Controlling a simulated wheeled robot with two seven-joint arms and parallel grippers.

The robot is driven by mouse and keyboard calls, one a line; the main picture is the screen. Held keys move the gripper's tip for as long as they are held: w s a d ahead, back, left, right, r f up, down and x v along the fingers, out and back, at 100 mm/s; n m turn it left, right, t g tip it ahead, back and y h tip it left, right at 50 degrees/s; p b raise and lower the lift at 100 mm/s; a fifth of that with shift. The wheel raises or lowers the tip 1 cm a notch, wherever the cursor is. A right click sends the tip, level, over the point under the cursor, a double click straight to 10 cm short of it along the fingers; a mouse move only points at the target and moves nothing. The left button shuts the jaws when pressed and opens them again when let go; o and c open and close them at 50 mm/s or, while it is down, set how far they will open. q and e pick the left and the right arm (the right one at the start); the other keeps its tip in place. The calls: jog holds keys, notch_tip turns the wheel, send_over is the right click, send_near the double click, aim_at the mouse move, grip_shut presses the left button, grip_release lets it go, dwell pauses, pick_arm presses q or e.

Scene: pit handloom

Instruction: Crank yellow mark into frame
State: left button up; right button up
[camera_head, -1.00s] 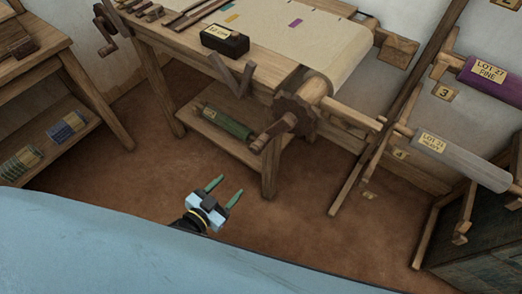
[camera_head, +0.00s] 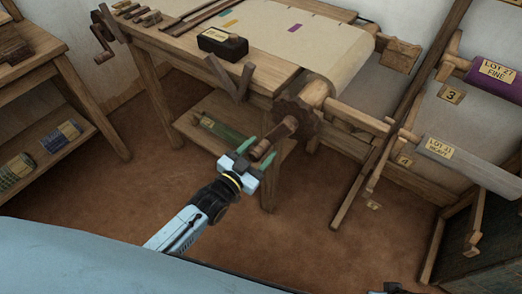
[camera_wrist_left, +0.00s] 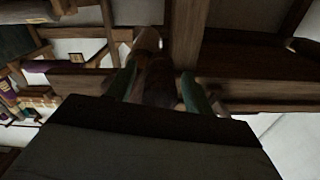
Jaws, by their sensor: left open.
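The loom's crank handle (camera_head: 272,139) juts toward me from a dark toothed wheel (camera_head: 298,111) at the front right corner of the loom. My left gripper (camera_head: 257,152) is open, with its green fingers at the outer end of this handle. In the left wrist view the handle (camera_wrist_left: 156,78) lies between the two spread fingers (camera_wrist_left: 160,90); contact cannot be told. Pale cloth (camera_head: 335,45) runs over the loom top to the roller. It bears a small yellow mark (camera_head: 230,22) at its left and a purple mark (camera_head: 295,28) nearer the roller.
A labelled dark block (camera_head: 223,43) sits on the loom top. A green roll (camera_head: 222,128) lies on the low shelf behind my gripper. A loom leg (camera_head: 269,190) stands close to its right. A roll rack (camera_head: 400,120) is at right. The brown floor (camera_head: 100,200) is clear at left.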

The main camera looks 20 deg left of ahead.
pick_arm(q)
jog(key=shift+w+d, duration=0.2)
jog(key=shift+w, duration=0.3)
pick_arm(e)
jog(key=shift+w+a+r, duration=0.1)
jog(key=shift+a+r, duration=0.15)
jog(key=shift+r, duration=0.1)
pick_arm(q)
grip_shut()
jog(key=shift+d, duration=0.15)
